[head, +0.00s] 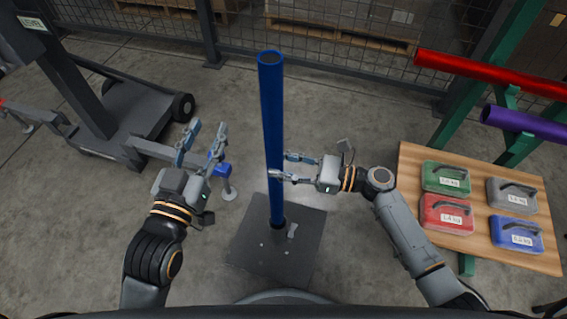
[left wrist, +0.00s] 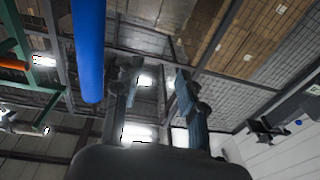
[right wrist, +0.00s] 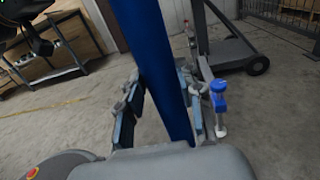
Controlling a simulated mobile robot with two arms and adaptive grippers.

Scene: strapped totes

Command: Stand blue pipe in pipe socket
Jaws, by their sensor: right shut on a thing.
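The blue pipe (head: 271,110) stands nearly upright in the middle of the head view. Its lower end meets the dark collar of the pipe socket (head: 278,226) on a black square base plate (head: 250,256); I cannot tell how deep it sits. My right gripper (head: 280,165) is shut on the pipe at about mid-height. In the right wrist view the pipe (right wrist: 160,70) runs between its fingers (right wrist: 162,112). My left gripper (head: 207,139) is open and empty, left of the pipe. The pipe (left wrist: 88,50) also shows in the left wrist view.
A wooden table (head: 408,165) at right carries several coloured cases. A red pipe (head: 480,72) and a purple pipe (head: 525,123) lie on a green rack. A wheeled cart (head: 135,110) stands left, a blue-topped stand (head: 226,172) near my left gripper. Mesh fencing (head: 330,40) runs behind.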

